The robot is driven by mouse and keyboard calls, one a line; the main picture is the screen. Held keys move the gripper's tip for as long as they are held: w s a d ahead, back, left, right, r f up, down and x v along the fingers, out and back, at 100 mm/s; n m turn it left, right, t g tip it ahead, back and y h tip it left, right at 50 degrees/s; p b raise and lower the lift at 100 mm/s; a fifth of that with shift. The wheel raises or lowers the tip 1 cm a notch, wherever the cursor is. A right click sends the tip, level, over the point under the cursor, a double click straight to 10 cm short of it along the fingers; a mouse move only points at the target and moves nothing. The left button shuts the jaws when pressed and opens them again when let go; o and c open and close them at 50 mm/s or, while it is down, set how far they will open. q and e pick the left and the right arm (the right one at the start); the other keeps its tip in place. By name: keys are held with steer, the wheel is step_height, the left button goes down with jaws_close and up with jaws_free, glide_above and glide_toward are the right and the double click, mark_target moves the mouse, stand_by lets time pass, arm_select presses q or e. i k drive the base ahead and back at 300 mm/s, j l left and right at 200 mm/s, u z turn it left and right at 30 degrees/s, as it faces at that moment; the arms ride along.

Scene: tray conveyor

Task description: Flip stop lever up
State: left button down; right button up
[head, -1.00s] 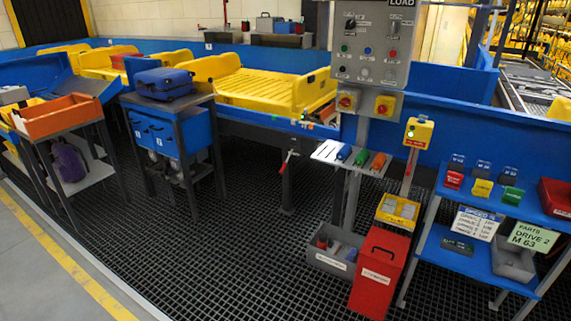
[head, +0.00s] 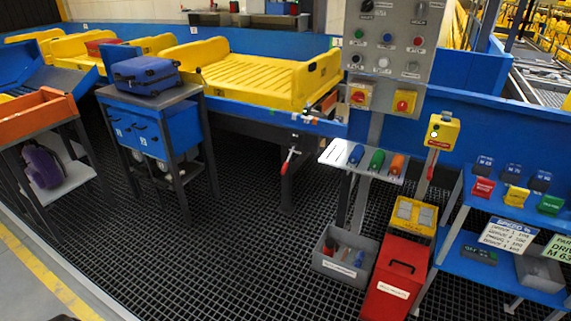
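A small lever with a red handle (head: 291,158) hangs at the front of the conveyor frame, under the yellow tray (head: 255,80), with its handle slanting downward. A yellow box (head: 442,131) on a post to the right has a red bar (head: 431,166) pointing down below it. I cannot tell from labels which of these is the stop lever. Neither of my grippers shows clearly in the head view, and nothing of mine touches either lever. A small dark shape at the bottom left edge is too cut off to identify.
A grey control panel (head: 388,40) stands above a small shelf (head: 335,155) with coloured handles. A grey bin (head: 345,255) and red box (head: 398,278) stand on the floor below. A blue cart (head: 155,130) with a suitcase (head: 145,75) is left. Black grating (head: 240,240) between is clear.

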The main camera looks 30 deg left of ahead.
mark_target(284, 167)
steer(key=i+j, duration=0.15)
steer(key=j, duration=0.2)
steer(key=i+j+z, duration=0.1)
steer(key=j, duration=0.25)
steer(key=i+j, duration=0.2)
steer(key=j, duration=0.15)
steer(key=i+j+z, duration=0.1)
steer(key=j, duration=0.25)
steer(key=i+j, duration=0.2)
steer(key=j, duration=0.15)
steer(key=i+j, duration=0.15)
steer(key=j, duration=0.2)
steer(key=i+j+z, duration=0.1)
steer(key=j, duration=0.3)
